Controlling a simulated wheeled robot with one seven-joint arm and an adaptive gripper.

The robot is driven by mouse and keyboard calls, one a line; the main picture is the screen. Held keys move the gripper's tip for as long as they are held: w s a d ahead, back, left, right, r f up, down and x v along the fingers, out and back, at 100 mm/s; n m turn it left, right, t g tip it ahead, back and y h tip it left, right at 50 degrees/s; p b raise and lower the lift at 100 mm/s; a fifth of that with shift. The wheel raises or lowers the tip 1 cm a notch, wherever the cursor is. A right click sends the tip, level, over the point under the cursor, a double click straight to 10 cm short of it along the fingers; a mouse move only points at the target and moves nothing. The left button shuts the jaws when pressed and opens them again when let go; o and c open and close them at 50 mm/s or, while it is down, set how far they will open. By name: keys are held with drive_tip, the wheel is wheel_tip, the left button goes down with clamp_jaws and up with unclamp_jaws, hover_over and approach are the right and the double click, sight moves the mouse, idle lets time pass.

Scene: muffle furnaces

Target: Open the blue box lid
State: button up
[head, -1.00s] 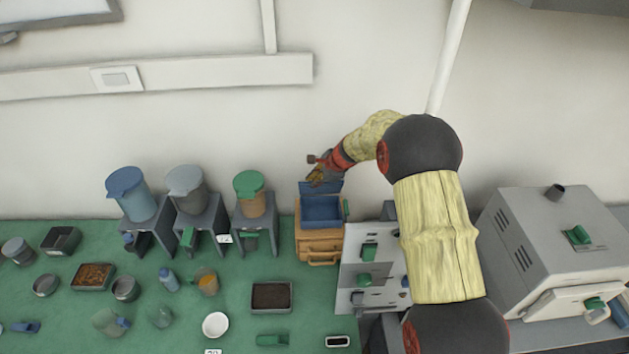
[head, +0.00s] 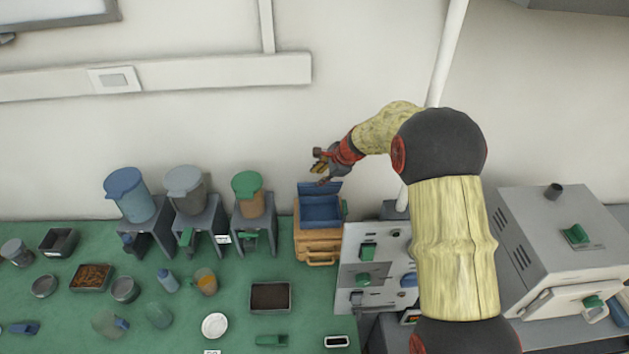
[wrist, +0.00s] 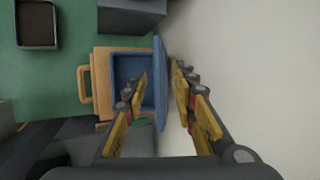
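The blue box (head: 321,212) sits on top of a tan drawer case (head: 318,240) at the wall side of the green bench. Its lid (head: 326,189) stands raised at the rear edge, and the inside shows open and empty. In the wrist view the lid (wrist: 159,70) is seen nearly edge-on beside the box (wrist: 126,67). My gripper (head: 321,174) is just above the lid by the wall. In the wrist view my gripper (wrist: 161,75) has its yellow fingers apart, one on each side of the lid. I cannot tell whether either finger touches it.
The wall is close behind the lid. A grey control panel (head: 375,262) stands right of the drawer case, with a furnace (head: 560,250) further right. A green-lidded container (head: 249,195) on a stand is to the left. Small dishes and bottles cover the left bench.

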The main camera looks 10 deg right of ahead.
drive_tip(key=v, duration=0.6)
drive_tip(key=shift+s+r, duration=0.2)
drive_tip(key=shift+r, duration=0.1)
drive_tip(key=shift+r, duration=0.1)
